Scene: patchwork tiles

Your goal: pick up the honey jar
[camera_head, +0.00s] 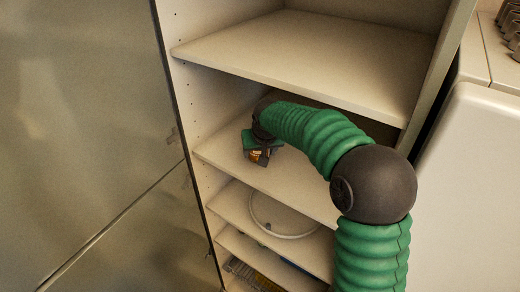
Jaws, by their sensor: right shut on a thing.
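The honey jar (256,155) is a small orange-amber thing on the left part of a middle shelf (225,153), mostly covered by the gripper. My right gripper (262,158) reaches into the shelf from the right and is shut on the jar. The jar is at or just above the shelf board; I cannot tell whether it touches it. My left gripper is not in view.
An empty upper shelf (300,52) lies above my right arm. A white ring-shaped thing (290,236) rests on the shelf below, and several items (248,275) lie at the bottom. A metal panel (80,120) is left, a white appliance (470,190) right.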

